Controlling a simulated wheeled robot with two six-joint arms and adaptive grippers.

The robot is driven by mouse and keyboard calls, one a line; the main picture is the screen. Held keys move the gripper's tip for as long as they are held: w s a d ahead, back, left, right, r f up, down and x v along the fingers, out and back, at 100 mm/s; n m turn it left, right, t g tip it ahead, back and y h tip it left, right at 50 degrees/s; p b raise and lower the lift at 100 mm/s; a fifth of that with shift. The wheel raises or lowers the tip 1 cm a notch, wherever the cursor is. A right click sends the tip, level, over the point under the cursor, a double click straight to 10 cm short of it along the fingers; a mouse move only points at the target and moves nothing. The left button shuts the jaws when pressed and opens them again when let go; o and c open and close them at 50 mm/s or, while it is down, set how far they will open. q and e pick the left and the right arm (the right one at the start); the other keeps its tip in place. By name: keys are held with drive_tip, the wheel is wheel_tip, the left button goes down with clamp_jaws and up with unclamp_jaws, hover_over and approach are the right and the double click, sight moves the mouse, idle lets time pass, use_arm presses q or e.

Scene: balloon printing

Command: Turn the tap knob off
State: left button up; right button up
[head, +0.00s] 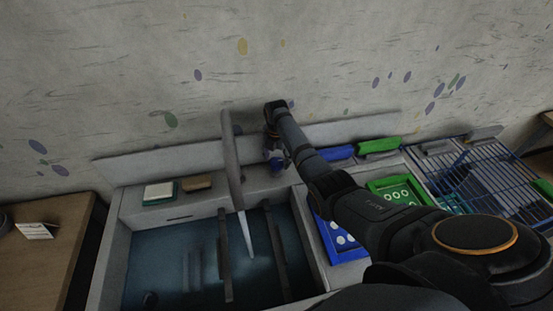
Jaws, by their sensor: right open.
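The grey tap (232,160) stands at the back edge of the sink (180,265). A pale stream of water (246,236) shows below the tap's end. My right arm reaches from the lower right to the back ledge. My right gripper (276,158) points down just right of the tap, open. A small blue part, seemingly the tap knob (277,164), shows at its fingertips. The fingers partly hide it, so I cannot tell whether they touch it or how it is turned. My left gripper is out of view.
A sponge-like block (158,193) and a brown block (197,183) lie on the ledge left of the tap. Blue (340,240) and green (400,191) trays sit right of the sink, partly behind my arm. A wire rack (490,180) stands far right.

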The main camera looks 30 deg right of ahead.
drive_tip(key=c, duration=1.2)
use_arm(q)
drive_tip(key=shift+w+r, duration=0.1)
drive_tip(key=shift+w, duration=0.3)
use_arm(e)
drive_tip(key=shift+o, duration=0.2)
drive_tip(key=shift+r, duration=0.1)
drive_tip(key=m+p, duration=0.2)
drive_tip(key=m, duration=0.1)
drive_tip(key=shift+r, duration=0.1)
drive_tip(key=m+p, duration=0.2)
drive_tip(key=m, duration=0.3)
drive_tip(key=m+p, duration=0.1)
drive_tip(key=m, duration=0.4)
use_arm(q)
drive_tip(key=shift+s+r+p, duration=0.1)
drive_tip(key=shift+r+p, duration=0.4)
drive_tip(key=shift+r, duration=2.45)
use_arm(e)
drive_tip(key=shift+m, duration=2.4)
